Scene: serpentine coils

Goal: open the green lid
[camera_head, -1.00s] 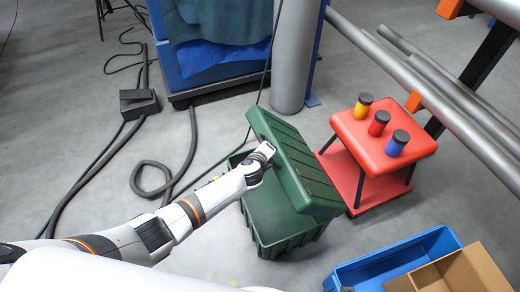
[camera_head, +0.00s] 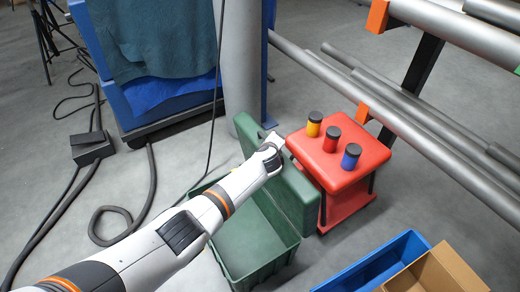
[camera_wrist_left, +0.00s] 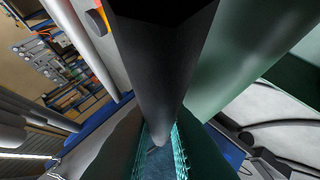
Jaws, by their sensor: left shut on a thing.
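The green lid (camera_head: 288,192) is raised on the green crate (camera_head: 268,268) and stands steeply tilted along its far right side, close to the red stool. The crate's inside shows open from above. My left gripper (camera_head: 274,146) is at the lid's upper part, shut on it; my wrist hides the exact contact. In the left wrist view, a dark finger fills the centre and a blurred green surface (camera_wrist_left: 245,65) lies close on the right. My right gripper is not in view.
A red stool (camera_head: 342,166) with a yellow, a red and a blue canister stands just right of the lid. A blue bin (camera_head: 378,262) and a cardboard box (camera_head: 437,272) are at the lower right. A grey pillar (camera_head: 240,65) rises behind. A black hose (camera_head: 105,240) lies on the floor.

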